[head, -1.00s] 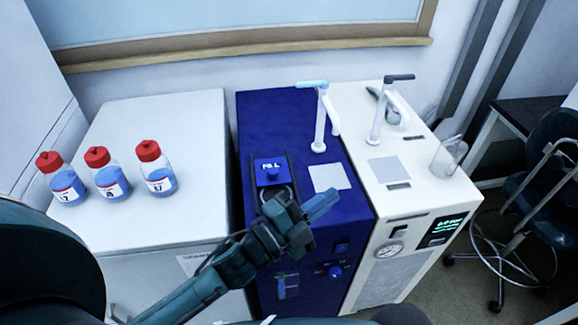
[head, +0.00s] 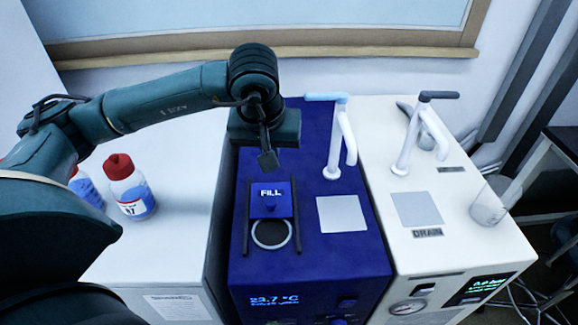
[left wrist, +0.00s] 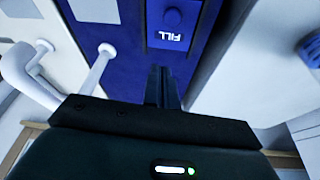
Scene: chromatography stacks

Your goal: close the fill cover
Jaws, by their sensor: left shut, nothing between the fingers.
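The fill cover (head: 270,199) is a blue sliding plate marked FILL, between two dark rails on top of the blue unit (head: 318,265). It sits at the far part of the rails. The round fill opening (head: 271,233) shows uncovered just in front of it. The cover and its round knob also show at the top of the left wrist view (left wrist: 172,22). My left gripper (head: 268,160) is shut and empty, pointing down just behind the cover, apart from it as far as I can tell. Its closed fingers show in the left wrist view (left wrist: 163,88). My right gripper is out of view.
A light blue-handled tap (head: 335,140) stands right of the rails beside a grey square pad (head: 342,214). The white drain unit (head: 450,230) adjoins on the right. Red-capped bottles (head: 133,190) stand on the white cabinet at left, partly behind my arm.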

